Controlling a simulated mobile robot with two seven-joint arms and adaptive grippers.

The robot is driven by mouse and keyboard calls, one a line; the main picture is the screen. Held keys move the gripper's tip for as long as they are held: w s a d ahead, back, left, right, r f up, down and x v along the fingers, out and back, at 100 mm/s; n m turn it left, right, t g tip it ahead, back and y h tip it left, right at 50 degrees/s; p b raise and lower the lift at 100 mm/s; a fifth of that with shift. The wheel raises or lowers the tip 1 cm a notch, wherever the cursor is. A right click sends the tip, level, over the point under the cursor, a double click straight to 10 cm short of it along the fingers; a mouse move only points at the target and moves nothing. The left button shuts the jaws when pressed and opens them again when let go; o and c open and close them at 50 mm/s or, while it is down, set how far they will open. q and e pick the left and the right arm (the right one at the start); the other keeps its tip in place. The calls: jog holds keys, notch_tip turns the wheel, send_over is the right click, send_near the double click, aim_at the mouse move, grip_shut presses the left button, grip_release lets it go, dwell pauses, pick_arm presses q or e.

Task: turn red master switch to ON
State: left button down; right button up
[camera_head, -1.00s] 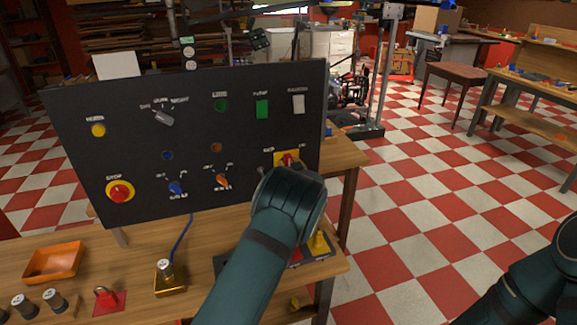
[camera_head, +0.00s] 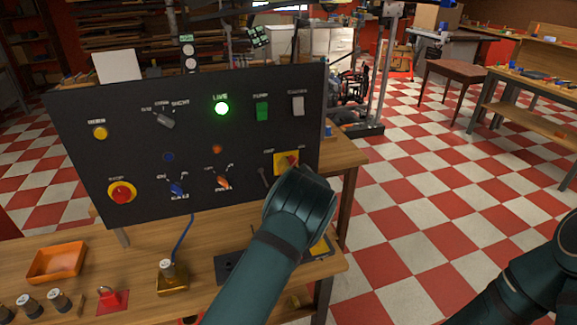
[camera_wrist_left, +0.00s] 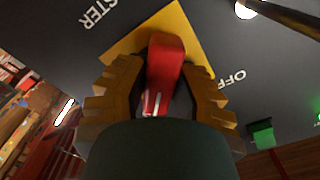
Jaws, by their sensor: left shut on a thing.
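The red master switch (camera_head: 292,160) sits on a yellow plate (camera_head: 279,160) at the lower right of the black panel (camera_head: 130,140). My left gripper (camera_wrist_left: 162,75) is shut on its red handle (camera_wrist_left: 166,58), with a finger on each side, in the left wrist view. OFF lettering shows right of the yellow plate there; any ON mark is hidden or unreadable. In the head view my left wrist covers part of the switch and the fingers. The green LIVE lamp (camera_head: 222,108) is lit. My right arm shows at the lower right, its gripper outside the view.
The panel also carries a red STOP button (camera_head: 122,192), a blue knob (camera_head: 177,187), an orange knob (camera_head: 222,181) and a green switch (camera_head: 262,111). An orange tray (camera_head: 57,262) and small parts lie on the wooden bench (camera_head: 140,262). Open checkered floor lies right.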

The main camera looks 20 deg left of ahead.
pick_arm(q)
jog(key=shift+r+m, duration=0.1)
jog(key=shift+m, duration=0.2)
jog(key=c, duration=0.7)
grip_release()
jog(key=shift+a, duration=0.1)
jog(key=shift+c, duration=0.2)
jog(key=v, duration=1.2)
